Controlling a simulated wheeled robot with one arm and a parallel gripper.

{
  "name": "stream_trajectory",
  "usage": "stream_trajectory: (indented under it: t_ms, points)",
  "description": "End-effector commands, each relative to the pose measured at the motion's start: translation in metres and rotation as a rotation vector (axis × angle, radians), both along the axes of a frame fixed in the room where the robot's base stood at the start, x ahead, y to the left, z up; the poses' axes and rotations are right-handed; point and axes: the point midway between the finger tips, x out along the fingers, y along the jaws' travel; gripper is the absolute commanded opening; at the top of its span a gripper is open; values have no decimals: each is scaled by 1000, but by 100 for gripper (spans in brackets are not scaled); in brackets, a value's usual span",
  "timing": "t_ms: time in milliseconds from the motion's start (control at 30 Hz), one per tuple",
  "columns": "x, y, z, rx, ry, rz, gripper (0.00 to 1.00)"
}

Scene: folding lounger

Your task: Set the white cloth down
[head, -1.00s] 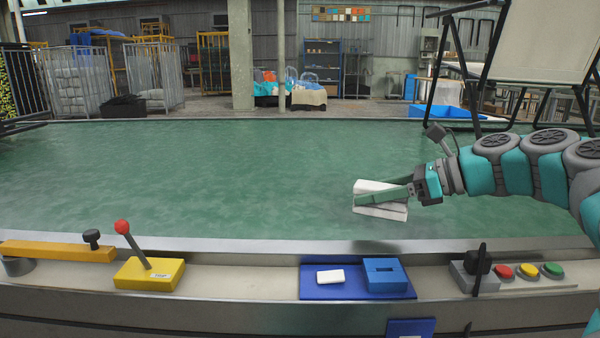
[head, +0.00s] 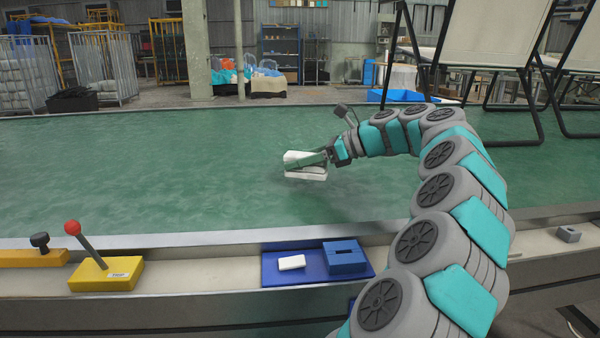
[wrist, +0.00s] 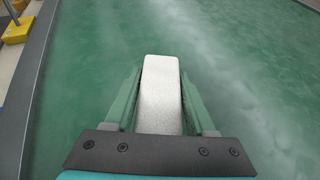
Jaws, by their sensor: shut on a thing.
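The white cloth (head: 292,159) is a folded block between the green fingers of my gripper (head: 304,163) in the head view. In the wrist view the white cloth (wrist: 159,90) lies lengthwise between the two fingers of my gripper (wrist: 160,85), which is shut on it. The green surface (head: 140,170) is below and around it. I cannot tell whether the cloth touches the surface or hangs just above it.
A metal rim runs along the near edge. On the ledge are a yellow box with a red-knobbed lever (head: 106,274), a blue tray (head: 318,279) with a white block (head: 291,262) and a blue slotted box (head: 345,256). The green surface is clear left of my gripper.

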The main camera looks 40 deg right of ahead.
Motion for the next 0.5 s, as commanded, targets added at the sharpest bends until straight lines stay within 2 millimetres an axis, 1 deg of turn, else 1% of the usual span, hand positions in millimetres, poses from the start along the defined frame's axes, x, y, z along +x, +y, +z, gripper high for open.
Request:
stream_trajectory:
  t_ms: [200, 267, 500]
  points:
    - [-1, 0, -29, 3, 2, 1, 2]
    - [-1, 0, -32, 2, 2, 1, 2]
    - [-1, 0, -32, 1, 1, 0, 2]
